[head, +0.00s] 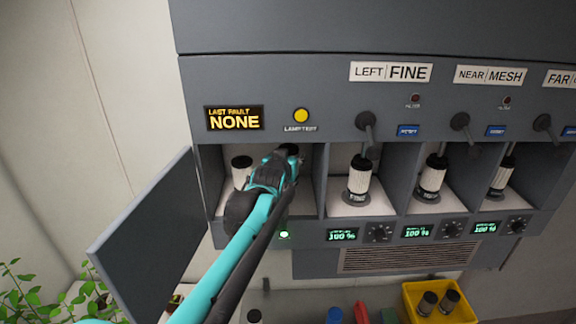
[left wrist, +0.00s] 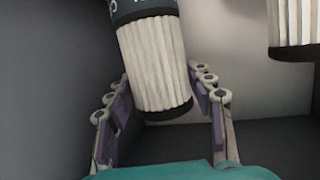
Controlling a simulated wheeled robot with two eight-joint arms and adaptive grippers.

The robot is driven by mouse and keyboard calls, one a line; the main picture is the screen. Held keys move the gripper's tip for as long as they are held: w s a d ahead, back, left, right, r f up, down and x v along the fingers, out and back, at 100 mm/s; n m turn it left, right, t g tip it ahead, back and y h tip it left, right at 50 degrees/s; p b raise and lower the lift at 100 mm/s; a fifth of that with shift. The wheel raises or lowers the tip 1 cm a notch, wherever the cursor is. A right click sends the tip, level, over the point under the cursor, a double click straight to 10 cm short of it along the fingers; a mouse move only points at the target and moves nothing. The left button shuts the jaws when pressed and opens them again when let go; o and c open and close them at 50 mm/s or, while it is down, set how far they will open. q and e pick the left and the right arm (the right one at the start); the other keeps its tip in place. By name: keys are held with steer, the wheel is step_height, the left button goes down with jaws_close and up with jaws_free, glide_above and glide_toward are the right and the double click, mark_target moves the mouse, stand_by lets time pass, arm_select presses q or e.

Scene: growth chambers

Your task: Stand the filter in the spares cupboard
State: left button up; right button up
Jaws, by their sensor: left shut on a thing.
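The spares cupboard (head: 311,205) is the leftmost bay of the grey cabinet, with its door (head: 150,240) swung open to the left. My left gripper (head: 284,163) reaches inside it, shut on a filter. In the head view the gripper mostly hides this filter; a dark end (head: 290,149) shows beyond the fingers. In the left wrist view the held filter (left wrist: 153,65) is white and pleated with dark ends, slightly tilted in the picture, between the fingers (left wrist: 162,105). I cannot tell whether it touches the floor. Another filter (head: 241,172) stands to its left. My right gripper is out of view.
Three bays to the right hold filters (head: 359,180) under dark levers (head: 367,130). The open door and the bay's divider flank my arm. Below stand a yellow crate (head: 411,300) with dark-topped items and several bottles. Green plants (head: 30,295) are at lower left.

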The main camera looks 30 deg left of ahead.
arm_select(q)
step_height(320, 180, down, 3)
steer(key=shift+s+r+p, duration=0.1)
steer(key=shift+p, duration=0.35)
steer(key=shift+f, duration=0.3)
steer(key=shift+f, duration=0.15)
steer(key=o, duration=1.4)
steer(key=shift+r, duration=0.2)
steer(key=b+v, duration=0.1)
steer(key=v, duration=1.1)
steer(key=shift+d+b, duration=0.1)
steer(key=shift+b, duration=0.2)
